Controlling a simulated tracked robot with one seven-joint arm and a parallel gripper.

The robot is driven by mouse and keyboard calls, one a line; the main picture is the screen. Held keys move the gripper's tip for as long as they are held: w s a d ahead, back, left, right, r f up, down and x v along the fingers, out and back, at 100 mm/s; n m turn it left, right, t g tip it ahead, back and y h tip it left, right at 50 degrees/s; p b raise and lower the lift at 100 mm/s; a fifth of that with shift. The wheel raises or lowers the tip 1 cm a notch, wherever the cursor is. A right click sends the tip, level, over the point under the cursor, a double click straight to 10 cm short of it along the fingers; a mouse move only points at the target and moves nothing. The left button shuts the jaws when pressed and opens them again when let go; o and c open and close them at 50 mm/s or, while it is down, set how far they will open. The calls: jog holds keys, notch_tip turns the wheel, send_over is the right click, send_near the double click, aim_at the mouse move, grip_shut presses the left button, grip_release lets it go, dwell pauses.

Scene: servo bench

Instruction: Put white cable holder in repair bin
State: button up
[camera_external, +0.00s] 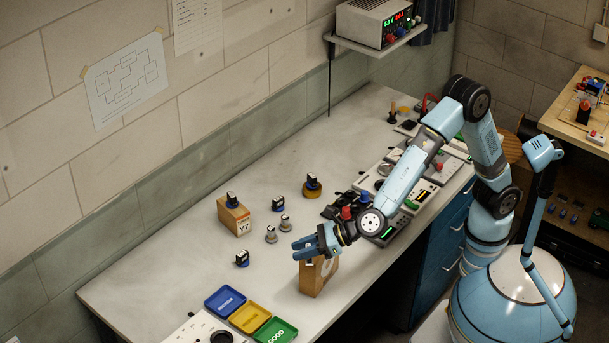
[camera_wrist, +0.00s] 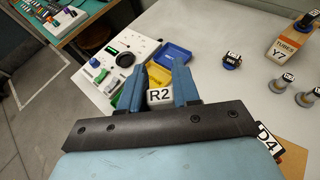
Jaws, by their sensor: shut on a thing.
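My gripper (camera_external: 303,246) is over the light-wood box at the front of the bench. In the wrist view its blue fingers (camera_wrist: 159,88) are shut on a small white piece labelled R2 (camera_wrist: 160,96), apparently the white cable holder. That piece is hidden by the fingers in the external view. Three trays lie left of my gripper: blue (camera_external: 225,301), yellow (camera_external: 249,318) and green (camera_external: 275,332). The green one reads GOOD; I cannot read the other two surely. In the wrist view the trays are beyond the fingers, which partly cover them.
The wood box (camera_external: 318,276) stands just below my gripper. Another box (camera_external: 234,216), marked Y7, stands farther back with a dark item on top. Several small labelled parts (camera_external: 271,234) stand nearby. Bench instruments (camera_external: 412,184) crowd the right. The bench between gripper and trays looks clear.

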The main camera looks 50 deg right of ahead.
jog(key=s+a, duration=0.1)
send_over(258, 319)
notch_tip(258, 319, down, 15)
jog(key=shift+s+r, duration=0.1)
jog(key=shift+s, duration=0.05)
jog(key=shift+f, duration=1.6)
jog(key=shift+f, duration=0.2)
jog(key=o, duration=1.1)
jog(key=shift+c, duration=0.2)
